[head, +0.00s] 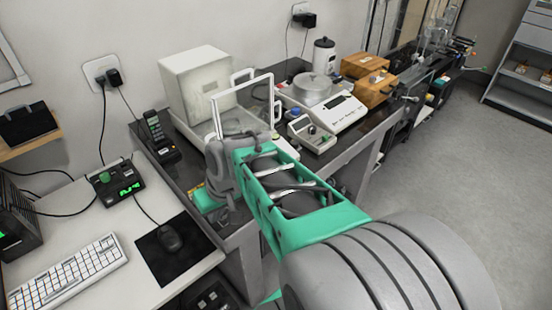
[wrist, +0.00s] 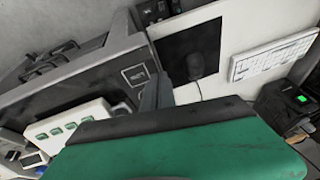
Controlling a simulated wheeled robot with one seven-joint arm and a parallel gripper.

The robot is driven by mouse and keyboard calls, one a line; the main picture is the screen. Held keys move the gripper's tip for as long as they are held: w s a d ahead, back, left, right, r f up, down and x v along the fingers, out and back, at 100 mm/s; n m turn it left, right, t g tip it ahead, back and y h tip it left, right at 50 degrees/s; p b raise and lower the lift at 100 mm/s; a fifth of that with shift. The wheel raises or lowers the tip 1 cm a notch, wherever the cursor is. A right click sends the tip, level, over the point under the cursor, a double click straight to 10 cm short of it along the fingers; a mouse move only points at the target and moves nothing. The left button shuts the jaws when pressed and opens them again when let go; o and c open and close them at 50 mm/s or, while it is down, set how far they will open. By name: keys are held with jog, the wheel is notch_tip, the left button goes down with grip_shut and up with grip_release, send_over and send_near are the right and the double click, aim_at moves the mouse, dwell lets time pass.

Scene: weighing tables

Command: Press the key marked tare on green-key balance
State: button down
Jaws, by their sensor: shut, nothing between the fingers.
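The green-key balance shows in the wrist view as a white panel (wrist: 85,117) with several green keys (wrist: 62,130) at the lower left. The key markings are too small to read, so I cannot tell which is tare. In the head view my arm hides most of the panel; a white edge (head: 286,147) shows to its right. My gripper (head: 207,200) is at the table's front, left of the arm link, with its fingertips hidden there. In the wrist view its grey finger (wrist: 155,92) is shut and empty, beside the panel and apart from the keys.
A white box (head: 190,85) and upright frames stand behind the arm. A phone (head: 154,135) is left of it. Another balance (head: 335,112), a small keyed device (head: 311,133) and wooden boxes (head: 370,80) are to the right. A mouse (head: 171,237) and keyboard (head: 70,275) occupy the left desk.

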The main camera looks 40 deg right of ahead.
jog(key=w+d+r+m+t+p, duration=0.1)
jog(key=w+d, duration=0.1)
jog(key=d, duration=0.3)
jog(key=w+d+r+m+t+y+p, duration=0.1)
jog(key=w+d+t, duration=0.1)
jog(key=d, duration=0.4)
jog(key=w+d+r+m+t+p, duration=0.1)
jog(key=d, duration=0.4)
jog(key=shift+w+d+r+m+t+p, duration=0.2)
jog(key=shift+w+r+m+t+p, duration=0.2)
jog(key=s+d+r+m+t, duration=0.1)
jog(key=d+t, duration=0.1)
jog(key=d, duration=0.3)
jog(key=s+d+r+m+t+h+p, duration=0.1)
jog(key=s+d+r+t, duration=0.1)
jog(key=d, duration=0.4)
jog(key=shift+r+m, duration=0.3)
jog(key=shift+m, duration=0.1)
jog(key=w+f+b, duration=0.1)
jog(key=f+b, duration=0.3)
jog(key=f, duration=0.1)
jog(key=w+f+b, duration=0.1)
jog(key=f+b, duration=0.1)
jog(key=f, duration=0.1)
jog(key=shift+w+f, duration=0.25)
jog(key=shift+w, duration=0.1)
jog(key=shift+w+f+b, duration=0.1)
jog(key=shift+f+b, duration=0.2)
jog(key=shift+f, duration=0.1)
